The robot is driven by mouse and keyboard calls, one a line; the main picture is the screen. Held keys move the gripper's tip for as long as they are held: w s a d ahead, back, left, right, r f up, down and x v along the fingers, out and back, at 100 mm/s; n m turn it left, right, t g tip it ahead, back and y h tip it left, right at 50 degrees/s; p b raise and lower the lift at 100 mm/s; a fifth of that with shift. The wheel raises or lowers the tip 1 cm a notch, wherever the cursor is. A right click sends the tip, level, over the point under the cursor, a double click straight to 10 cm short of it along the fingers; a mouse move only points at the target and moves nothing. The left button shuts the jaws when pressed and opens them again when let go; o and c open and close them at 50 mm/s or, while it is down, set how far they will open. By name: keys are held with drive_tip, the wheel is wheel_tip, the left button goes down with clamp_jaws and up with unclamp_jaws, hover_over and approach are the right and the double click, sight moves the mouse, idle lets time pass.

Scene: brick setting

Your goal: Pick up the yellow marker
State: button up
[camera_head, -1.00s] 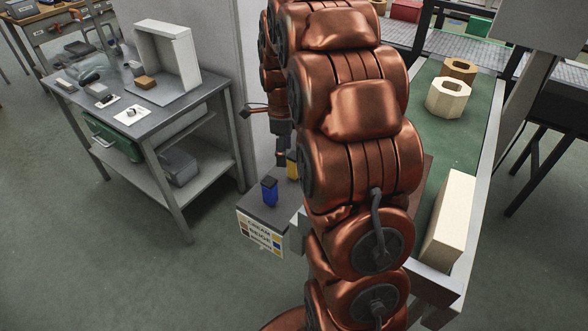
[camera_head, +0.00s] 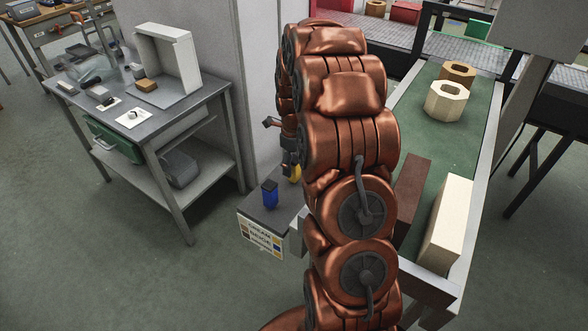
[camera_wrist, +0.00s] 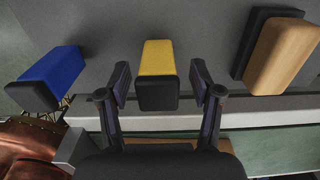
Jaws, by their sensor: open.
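The yellow marker (camera_wrist: 158,62) is a short block with a black end, standing between the two open fingers of my gripper (camera_wrist: 158,88) in the wrist view. There is a gap on each side of it, and the fingers do not touch it. In the head view the yellow marker (camera_head: 294,173) shows only in part beside my arm, on a small grey stand. My gripper (camera_head: 287,160) is partly hidden by my arm there.
A green-topped bench (camera_head: 455,135) holds cream and brown blocks. A grey table (camera_head: 190,105) stands left.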

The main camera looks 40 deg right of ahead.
drive_tip(key=shift+f+p, duration=0.35)
drive_tip(key=shift+f, duration=1.1)
drive_tip(key=shift+c, duration=0.3)
clamp_jaws()
